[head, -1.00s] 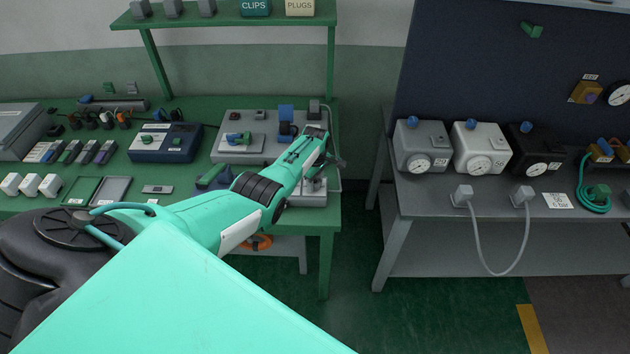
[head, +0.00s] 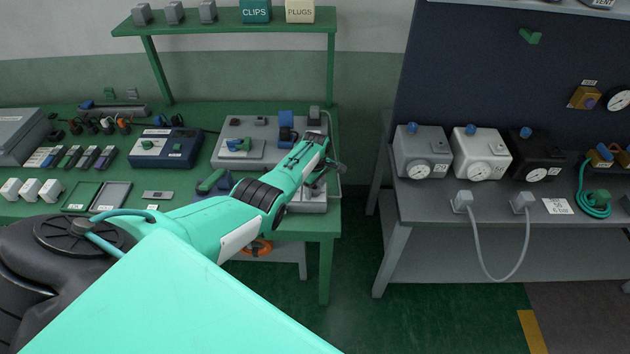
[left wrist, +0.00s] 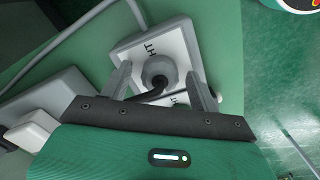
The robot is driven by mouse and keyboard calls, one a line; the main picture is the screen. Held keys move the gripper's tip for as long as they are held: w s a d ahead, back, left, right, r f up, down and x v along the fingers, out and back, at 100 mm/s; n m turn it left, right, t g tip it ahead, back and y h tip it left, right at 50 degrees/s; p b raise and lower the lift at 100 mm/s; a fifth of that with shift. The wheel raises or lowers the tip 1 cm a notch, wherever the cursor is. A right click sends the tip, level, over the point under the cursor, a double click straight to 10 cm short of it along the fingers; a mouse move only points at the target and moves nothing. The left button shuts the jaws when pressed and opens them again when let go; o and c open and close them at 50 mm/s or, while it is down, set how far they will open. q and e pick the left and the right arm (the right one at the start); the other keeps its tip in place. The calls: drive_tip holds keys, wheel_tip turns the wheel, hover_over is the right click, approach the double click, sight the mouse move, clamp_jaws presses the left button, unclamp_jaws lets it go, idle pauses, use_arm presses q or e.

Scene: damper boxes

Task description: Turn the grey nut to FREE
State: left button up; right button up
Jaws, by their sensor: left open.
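The grey nut (left wrist: 158,72) is a round knob on a white plate (left wrist: 185,52) on top of a grey box in the left wrist view. Letters ending in "HT" show on the plate beside it; other lettering is partly hidden. In the head view my left gripper (head: 334,168) is over the right edge of the green bench, and the nut is hidden. My right gripper is not in view.
The green bench (head: 200,204) holds a blue box (head: 165,147), a grey panel with fittings and small parts at left. A grey cable runs by the plate in the wrist view. Right of a floor gap, a grey bench (head: 425,205) carries gauge boxes.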

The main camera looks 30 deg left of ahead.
sight(315, 188)
use_arm(q)
drive_tip(key=shift+r, duration=0.7)
wheel_tip(315, 188, up, 12)
drive_tip(key=shift+r+b, duration=0.2)
drive_tip(key=shift+b, duration=0.25)
